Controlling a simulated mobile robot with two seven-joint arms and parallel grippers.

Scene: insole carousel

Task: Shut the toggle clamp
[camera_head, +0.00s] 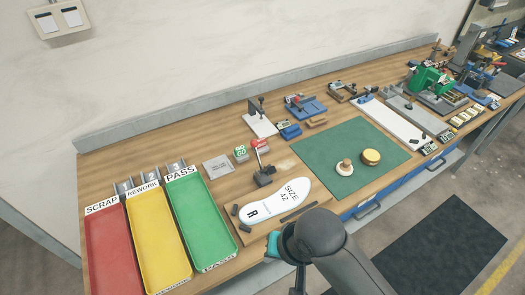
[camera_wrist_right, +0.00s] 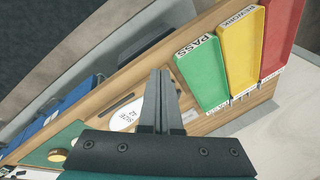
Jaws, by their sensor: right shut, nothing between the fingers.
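The toggle clamp (camera_head: 264,176) is a small dark clamp with a red-tipped handle (camera_head: 260,146) that stands raised. It is at the far edge of the white insole (camera_head: 275,201) marked R, SIZE 42, which lies flat on a wooden board. My right gripper (camera_head: 275,247) is at the near edge of the bench, nearer than the insole and apart from the clamp. In the right wrist view its two fingers (camera_wrist_right: 158,75) are together and empty, and they cover part of the insole (camera_wrist_right: 123,117). The clamp is not clear there. My left gripper is not in view.
Red (camera_head: 105,245), yellow (camera_head: 158,240) and green (camera_head: 203,225) trays stand at the left, marked SCRAP, REWORK and PASS. A green mat (camera_head: 330,142) with two round pieces lies right of the insole. Several fixtures stand along the back and right.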

